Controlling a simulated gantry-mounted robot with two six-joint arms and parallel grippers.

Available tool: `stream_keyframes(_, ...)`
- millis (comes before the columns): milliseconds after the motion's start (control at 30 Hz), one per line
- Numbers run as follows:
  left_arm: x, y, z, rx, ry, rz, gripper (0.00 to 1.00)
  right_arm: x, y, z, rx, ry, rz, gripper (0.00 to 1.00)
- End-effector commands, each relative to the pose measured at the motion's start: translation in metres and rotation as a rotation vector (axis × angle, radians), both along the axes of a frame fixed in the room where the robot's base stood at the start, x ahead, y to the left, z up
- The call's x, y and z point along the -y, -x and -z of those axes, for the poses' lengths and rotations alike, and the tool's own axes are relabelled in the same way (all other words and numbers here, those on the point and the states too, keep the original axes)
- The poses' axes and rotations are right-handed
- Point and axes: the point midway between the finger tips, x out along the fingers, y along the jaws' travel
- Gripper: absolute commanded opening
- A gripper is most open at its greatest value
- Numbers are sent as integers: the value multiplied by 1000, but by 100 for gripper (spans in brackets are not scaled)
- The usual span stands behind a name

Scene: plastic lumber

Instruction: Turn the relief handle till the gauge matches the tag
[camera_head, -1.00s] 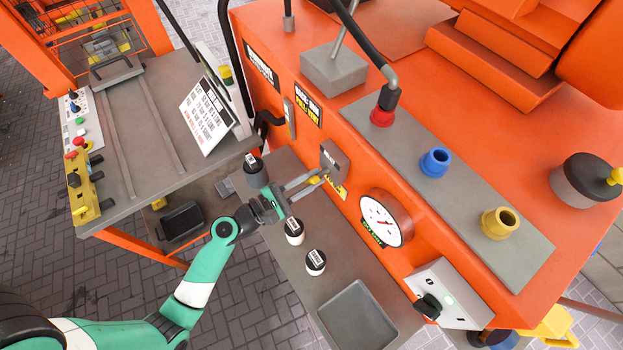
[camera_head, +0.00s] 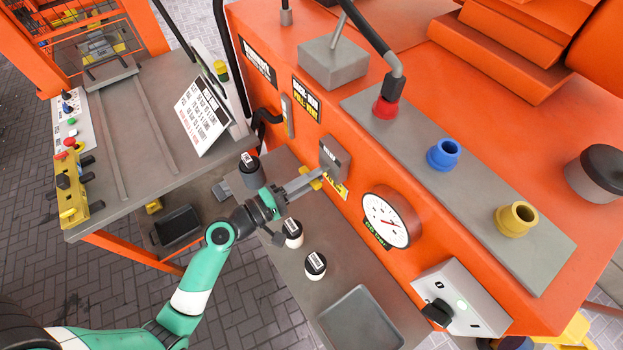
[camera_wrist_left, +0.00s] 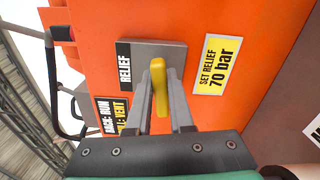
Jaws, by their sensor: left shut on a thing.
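The yellow relief handle (camera_wrist_left: 160,88) stands out from a grey block labelled RELIEF (camera_wrist_left: 176,48) on the orange machine. My left gripper (camera_head: 316,178) is shut on this handle, with one grey finger on each side of it in the left wrist view. The handle looks upright in that view. A yellow tag (camera_wrist_left: 215,64) beside the block reads SET RELIEF 70 bar; in the head view the fingers partly cover it. The round white gauge (camera_head: 386,219) is right of the handle; its needle is too small to read exactly. My right gripper is not in view.
A black knob (camera_head: 438,313) is on a box below the gauge. Red, blue (camera_head: 443,154) and yellow ports line the top panel.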

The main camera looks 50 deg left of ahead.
Motion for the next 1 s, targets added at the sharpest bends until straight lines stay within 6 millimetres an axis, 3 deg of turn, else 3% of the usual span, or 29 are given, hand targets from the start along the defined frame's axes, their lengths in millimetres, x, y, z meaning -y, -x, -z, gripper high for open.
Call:
stream_keyframes(600, 0, 0, 1, 4, -47, 0, 0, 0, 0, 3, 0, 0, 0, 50)
stream_keyframes(633, 0, 0, 1, 4, -47, 0, 24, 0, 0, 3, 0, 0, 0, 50)
stream_keyframes(767, 0, 0, 1, 4, -46, 0, 47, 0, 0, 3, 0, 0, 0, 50)
stream_keyframes(1000, 0, 0, 1, 5, -46, 0, 50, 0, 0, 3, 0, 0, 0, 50)
